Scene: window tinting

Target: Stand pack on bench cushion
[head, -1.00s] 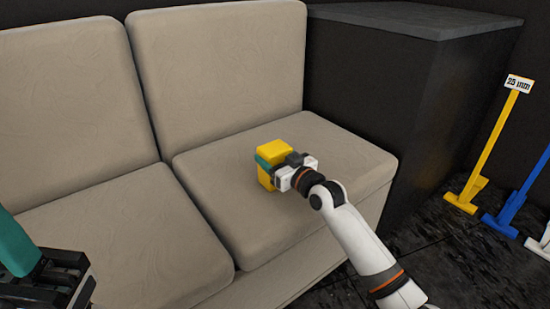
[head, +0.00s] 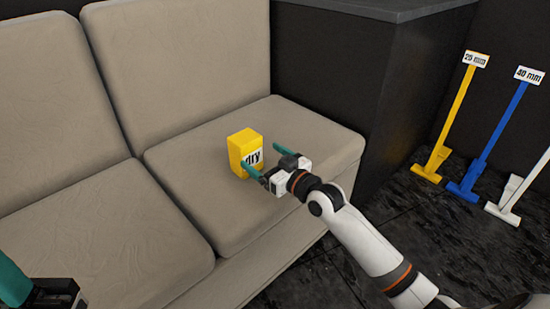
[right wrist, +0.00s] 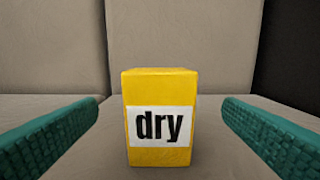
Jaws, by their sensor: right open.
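The yellow pack (head: 243,150) with a white "dry" label stands upright on the right seat of the bench cushion (head: 310,135). In the right wrist view the pack (right wrist: 160,115) is centred, its label facing the camera. My right gripper (head: 263,160) is open in front of the pack, with teal fingers. In the right wrist view its fingers show to both sides, with clear gaps between them and the pack. My left gripper (head: 40,292) is at the bottom left corner, partly cut off; its jaws cannot be judged.
The beige backrest (head: 185,60) rises behind the seat. A dark cabinet (head: 330,75) stands right of the bench. Yellow (head: 455,115), blue (head: 497,135) and white (head: 508,195) long-handled tools stand on the dark floor at right. The left seat (head: 110,240) is clear.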

